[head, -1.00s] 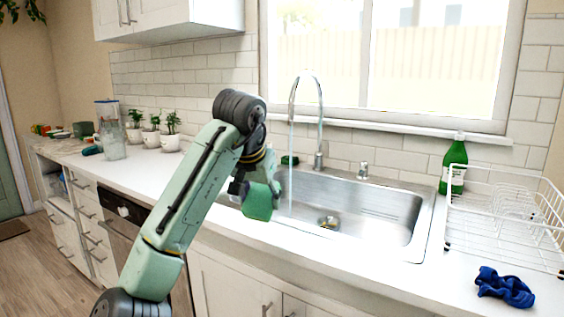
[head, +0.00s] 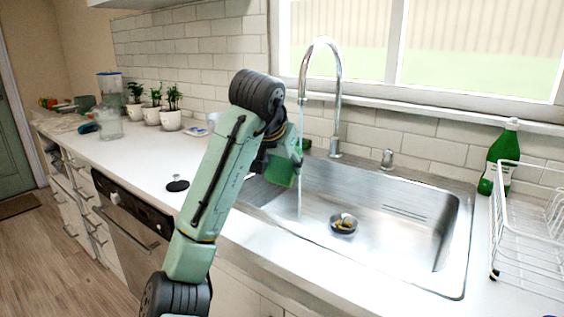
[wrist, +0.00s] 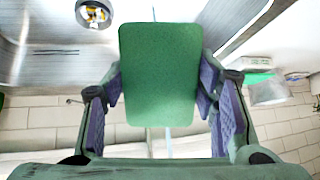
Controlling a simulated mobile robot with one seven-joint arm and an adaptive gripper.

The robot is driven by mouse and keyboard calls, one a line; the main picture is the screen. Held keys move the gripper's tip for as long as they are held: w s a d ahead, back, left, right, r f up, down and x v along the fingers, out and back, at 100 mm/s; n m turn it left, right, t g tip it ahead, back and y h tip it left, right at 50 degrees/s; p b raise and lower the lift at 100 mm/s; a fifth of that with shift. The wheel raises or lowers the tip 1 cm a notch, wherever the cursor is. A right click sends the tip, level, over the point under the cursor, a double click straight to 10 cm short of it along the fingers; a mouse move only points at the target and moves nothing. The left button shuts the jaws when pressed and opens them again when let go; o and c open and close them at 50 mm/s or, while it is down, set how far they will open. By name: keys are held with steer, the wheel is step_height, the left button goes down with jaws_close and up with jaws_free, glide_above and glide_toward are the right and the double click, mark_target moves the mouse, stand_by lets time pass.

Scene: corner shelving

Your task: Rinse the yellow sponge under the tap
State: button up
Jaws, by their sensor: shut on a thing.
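My gripper (wrist: 160,82) is shut on a green sponge (wrist: 160,60), its two purple-padded fingers pressing the sides. No yellow face shows. In the head view the green sponge (head: 284,167) hangs over the left part of the steel sink (head: 405,235), apart from the basin floor. The chrome tap (head: 337,95) arches above the sink, and a thin water stream (head: 300,185) runs from its spout. The stream passes at the sponge's right edge in the head view. I cannot tell whether it wets the sponge. My arm partly hides the gripper.
A drain (head: 343,224) with yellowish bits is in the basin. A green bottle (head: 499,160) and white dish rack (head: 535,225) stand right. Potted plants (head: 171,110) line the wall at left. A black stopper (head: 177,184) sits on the counter.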

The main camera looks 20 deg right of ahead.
mark_target(288, 165)
steer(key=w+d+f+p, duration=0.2)
steer(key=w+d+p, duration=0.4)
steer(key=w, duration=0.4)
steer(key=shift+w+d+f, duration=0.3)
steer(key=shift+w+d, duration=0.1)
steer(key=shift+d, duration=0.15)
stand_by(0.4)
steer(key=shift+s+a+b, duration=0.6)
steer(key=shift+s+a, duration=0.15)
steer(key=shift+s, duration=0.35)
steer(key=shift+s+a+b, duration=0.65)
steer(key=shift+s+a, duration=0.05)
steer(key=shift+s, duration=0.45)
steer(key=shift+s+a+b, duration=0.6)
steer(key=shift+s+a, duration=0.15)
steer(key=shift+s, duration=0.35)
